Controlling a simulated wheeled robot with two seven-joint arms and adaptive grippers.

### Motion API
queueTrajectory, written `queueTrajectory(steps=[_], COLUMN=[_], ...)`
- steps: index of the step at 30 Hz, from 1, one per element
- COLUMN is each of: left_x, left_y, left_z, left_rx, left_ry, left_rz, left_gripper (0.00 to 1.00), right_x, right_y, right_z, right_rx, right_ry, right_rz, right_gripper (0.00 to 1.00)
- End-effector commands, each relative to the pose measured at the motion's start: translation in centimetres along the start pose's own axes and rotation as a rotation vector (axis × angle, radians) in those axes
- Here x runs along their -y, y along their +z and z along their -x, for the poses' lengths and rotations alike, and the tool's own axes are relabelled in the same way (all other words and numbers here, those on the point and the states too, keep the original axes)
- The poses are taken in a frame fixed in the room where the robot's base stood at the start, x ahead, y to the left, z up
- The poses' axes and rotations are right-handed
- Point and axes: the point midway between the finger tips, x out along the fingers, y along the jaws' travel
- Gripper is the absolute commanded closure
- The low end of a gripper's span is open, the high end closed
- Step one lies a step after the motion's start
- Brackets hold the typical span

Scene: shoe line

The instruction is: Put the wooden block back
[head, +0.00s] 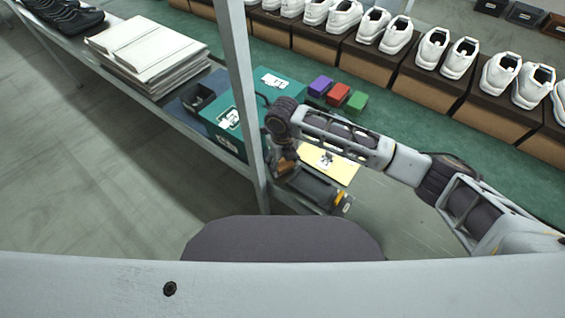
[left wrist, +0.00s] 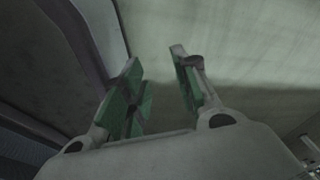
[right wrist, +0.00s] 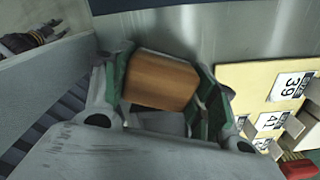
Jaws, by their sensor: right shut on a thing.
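The wooden block (right wrist: 160,80) is a plain brown piece held between the green pads of my right gripper (right wrist: 168,88) in the right wrist view. In the head view, my right gripper (head: 284,165) is beside the grey post, left of the yellow board, and the block is mostly hidden there. My left gripper (left wrist: 158,75) shows only in the left wrist view, with its fingers apart and nothing between them. The yellow board (right wrist: 235,92) carries number labels, 39 and 41 among them, and pale blocks along its edge. It also shows in the head view (head: 340,172).
A grey upright post (head: 243,100) stands close to my right gripper. Teal boxes (head: 225,120) are behind it. Purple (head: 320,86), red (head: 338,94) and green (head: 357,101) blocks sit on the green surface. White shoes on boxes line the back. A paper stack (head: 150,50) lies left.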

Motion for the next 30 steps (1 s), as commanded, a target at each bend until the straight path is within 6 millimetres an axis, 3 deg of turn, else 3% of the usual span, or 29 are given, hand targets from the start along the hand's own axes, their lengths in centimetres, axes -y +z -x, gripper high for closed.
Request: queueTrajectory(steps=[8, 9, 11, 23, 30], left_x=[-0.8, -0.7, -0.6, 0.7, 0.9], left_y=[1.8, 2.1, 2.3, 1.1, 0.2], left_z=[0.1, 0.1, 0.1, 0.0, 0.1], left_rx=[0.021, 0.023, 0.026, 0.012, 0.001], left_ry=[0.008, 0.007, 0.006, -0.007, -0.009], left_rz=[0.001, 0.000, -0.001, -0.004, -0.004], left_gripper=[0.70, 0.70, 0.70, 0.70, 0.70], right_x=[0.0, 0.0, 0.0, 0.0, 0.0], right_y=[0.0, 0.0, 0.0, 0.0, 0.1], right_z=[-0.2, -0.3, -0.2, -0.1, 1.4], right_rx=[-0.001, -0.001, -0.001, 0.000, 0.001], right_ry=[0.000, 0.000, 0.000, 0.000, 0.001], right_rz=[0.000, 0.000, 0.000, 0.000, -0.001], right_gripper=[0.60, 0.40, 0.32, 0.32, 0.32])
